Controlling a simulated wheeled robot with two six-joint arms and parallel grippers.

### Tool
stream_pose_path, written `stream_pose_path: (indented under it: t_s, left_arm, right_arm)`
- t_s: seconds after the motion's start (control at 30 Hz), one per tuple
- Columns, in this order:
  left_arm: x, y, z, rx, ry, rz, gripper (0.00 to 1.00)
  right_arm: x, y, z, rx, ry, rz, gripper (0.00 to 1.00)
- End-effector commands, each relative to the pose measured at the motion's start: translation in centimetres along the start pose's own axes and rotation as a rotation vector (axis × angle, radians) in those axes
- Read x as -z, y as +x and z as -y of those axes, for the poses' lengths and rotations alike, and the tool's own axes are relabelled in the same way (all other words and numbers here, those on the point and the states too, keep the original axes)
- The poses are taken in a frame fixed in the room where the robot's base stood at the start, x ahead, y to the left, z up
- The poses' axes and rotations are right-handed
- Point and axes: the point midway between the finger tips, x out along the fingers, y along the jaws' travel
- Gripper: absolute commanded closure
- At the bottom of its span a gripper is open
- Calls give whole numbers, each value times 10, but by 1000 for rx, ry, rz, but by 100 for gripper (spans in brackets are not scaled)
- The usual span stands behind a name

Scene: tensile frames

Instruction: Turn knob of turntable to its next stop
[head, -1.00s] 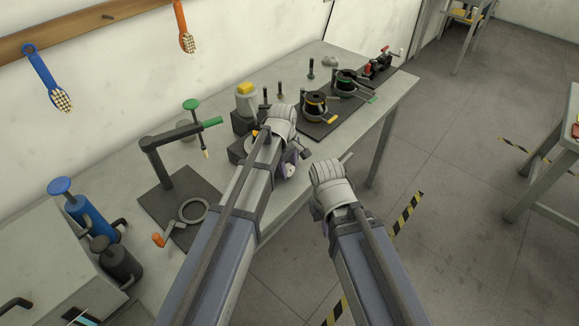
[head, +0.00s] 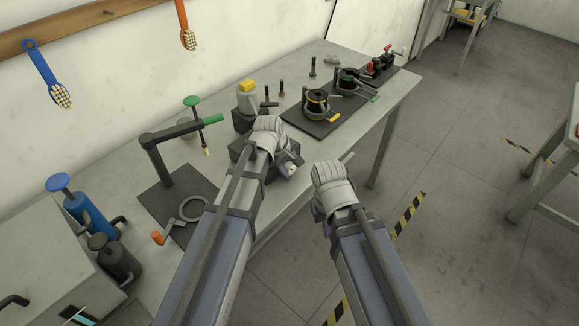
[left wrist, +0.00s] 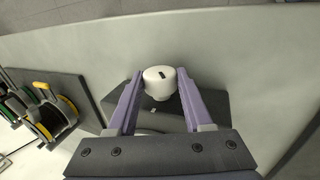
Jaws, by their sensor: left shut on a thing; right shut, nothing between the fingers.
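My left gripper (left wrist: 160,80) is shut on the knob, with one purple finger against each side. In the head view my left gripper (head: 285,166) is at the table's front edge, largely covered by my wrist. My right gripper (head: 318,210) hangs off the table's front, clear of the turntable; its fingers are mostly hidden behind my wrist.
A dark plate (head: 313,117) with black spools stands to the right on the table. A yellow-capped bottle (head: 247,97) is behind the turntable. A stand with a green-handled arm (head: 185,131) is to the left. Floor in front is free.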

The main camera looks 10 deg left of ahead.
Motion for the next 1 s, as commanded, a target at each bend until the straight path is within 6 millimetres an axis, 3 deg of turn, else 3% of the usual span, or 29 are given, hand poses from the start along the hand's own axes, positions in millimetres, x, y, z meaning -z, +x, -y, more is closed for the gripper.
stream_pose_path:
  t_s: [0.03, 0.3, 0.67, 1.0]
  left_arm:
    - [-1, 0, 1, 4, 0, 3, 47]
    - [-1, 0, 1, 2, 0, 1, 19]
    - [0, -4, 0, 1, 0, 0, 19]
    - [-1, -41, -1, 1, -1, 0, 19]
  right_arm:
    - [0, 0, 0, 0, 0, 0, 100]
    - [0, 0, 0, 0, 0, 0, 100]
    - [0, -4, 0, 0, 0, 0, 100]
    - [-2, -39, -4, 0, 0, 0, 100]
